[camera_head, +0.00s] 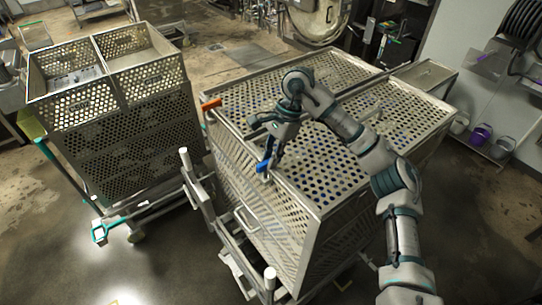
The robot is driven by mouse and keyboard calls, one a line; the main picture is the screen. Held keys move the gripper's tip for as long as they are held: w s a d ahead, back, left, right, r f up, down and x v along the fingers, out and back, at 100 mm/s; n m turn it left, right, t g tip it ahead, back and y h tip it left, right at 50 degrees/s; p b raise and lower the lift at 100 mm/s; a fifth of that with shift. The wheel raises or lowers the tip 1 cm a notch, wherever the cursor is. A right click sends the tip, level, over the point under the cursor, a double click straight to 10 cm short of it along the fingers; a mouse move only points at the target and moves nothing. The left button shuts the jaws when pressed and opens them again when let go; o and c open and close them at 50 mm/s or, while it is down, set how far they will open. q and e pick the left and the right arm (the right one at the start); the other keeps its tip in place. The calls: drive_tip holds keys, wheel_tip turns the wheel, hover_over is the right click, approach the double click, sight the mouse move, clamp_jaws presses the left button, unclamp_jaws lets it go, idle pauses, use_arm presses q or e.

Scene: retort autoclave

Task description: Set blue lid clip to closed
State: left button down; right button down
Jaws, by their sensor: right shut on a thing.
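The blue lid clip (262,167) is at the front edge of the perforated metal lid (320,165) on the large crate, near the middle of that edge. My right gripper (268,160) comes down onto it from above, its fingers shut at the clip. The fingers cover part of the clip, so its exact position against the edge is hard to tell. An orange-red clip (211,104) sits at the crate's left corner. My left gripper is not in the view.
An open two-part perforated basket cart (115,120) stands at the left. Metal posts (184,160) and a handle (247,220) stick out at the crate's front. Buckets (480,137) stand on a shelf at the right. Dark floor lies free at the lower left.

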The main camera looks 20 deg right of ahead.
drive_tip(key=shift+r, duration=0.15)
drive_tip(key=c, duration=1.1)
unclamp_jaws()
drive_tip(key=shift+w, duration=0.1)
drive_tip(key=v, duration=1.1)
drive_tip(key=shift+w+d+r, duration=0.15)
drive_tip(key=shift+d+r, duration=0.05)
drive_tip(key=shift+r, duration=0.1)
drive_tip(key=shift+a+f, duration=0.1)
